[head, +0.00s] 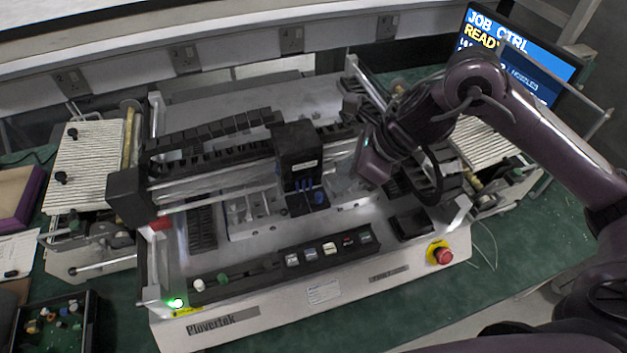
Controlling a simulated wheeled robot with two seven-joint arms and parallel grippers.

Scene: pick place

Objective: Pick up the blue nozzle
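Small blue parts (319,197) show at the underside of the black placement head (297,150), in the middle of the machine. I cannot tell whether one of them is the blue nozzle. A black tray (42,346) at the lower left holds several small coloured pieces, too small to tell apart with certainty. My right gripper (348,185) is over the machine bed, just right of the placement head and apart from the black tray. Its fingers blend with the grey metal, so their opening is unclear. My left gripper is out of view.
The machine (240,325) fills the middle of the green bench. A dark strip (265,270) along its front carries buttons and small pegs. A red stop button (443,256) is at its front right. A monitor (520,55) stands at the back right.

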